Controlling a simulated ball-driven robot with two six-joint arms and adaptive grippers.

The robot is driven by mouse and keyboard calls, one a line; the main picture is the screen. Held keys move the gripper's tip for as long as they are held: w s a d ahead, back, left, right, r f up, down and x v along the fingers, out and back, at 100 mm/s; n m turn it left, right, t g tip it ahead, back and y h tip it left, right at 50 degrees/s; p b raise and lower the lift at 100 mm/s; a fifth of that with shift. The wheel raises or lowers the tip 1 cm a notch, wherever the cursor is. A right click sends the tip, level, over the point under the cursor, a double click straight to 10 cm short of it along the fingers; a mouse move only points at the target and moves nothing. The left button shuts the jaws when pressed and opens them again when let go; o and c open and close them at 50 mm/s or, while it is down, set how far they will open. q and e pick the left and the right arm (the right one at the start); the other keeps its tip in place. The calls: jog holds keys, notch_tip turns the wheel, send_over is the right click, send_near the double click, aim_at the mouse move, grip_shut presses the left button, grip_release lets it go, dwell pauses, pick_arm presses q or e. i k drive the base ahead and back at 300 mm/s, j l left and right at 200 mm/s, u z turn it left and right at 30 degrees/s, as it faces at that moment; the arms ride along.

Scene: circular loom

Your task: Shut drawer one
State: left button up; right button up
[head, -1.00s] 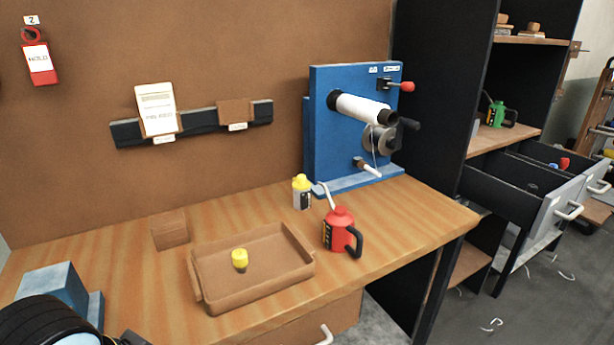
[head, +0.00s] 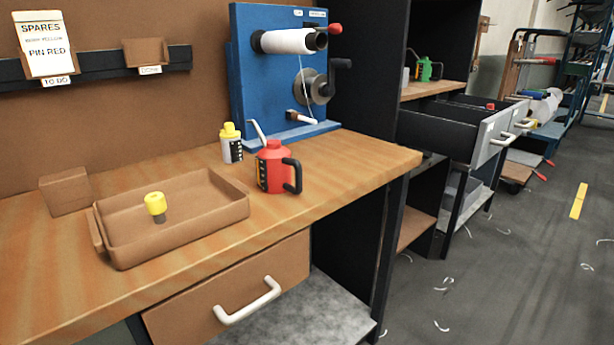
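The nearer open drawer (head: 440,131) has black sides, a grey front and a white handle. A wooden drawer front (head: 200,311) with a white bar handle (head: 248,300) sits under the workbench and looks shut. I cannot read a number on any drawer, so I cannot tell which is drawer one. Neither gripper is in view.
The workbench (head: 345,160) carries a wooden tray (head: 120,245) with a yellow-topped piece (head: 155,205), a red oil can (head: 272,170), a yellow-capped bottle (head: 231,145) and a blue winding machine (head: 255,90). The grey floor (head: 520,270) right of the bench is open, with scattered pale scraps.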

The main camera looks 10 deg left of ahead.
aim_at(472, 136)
jog(key=i+l+u, duration=0.2)
jog(key=i+l, duration=0.15)
jog(key=i+l+u, duration=0.15)
jog(key=i+l, duration=0.15)
jog(key=l, duration=0.3)
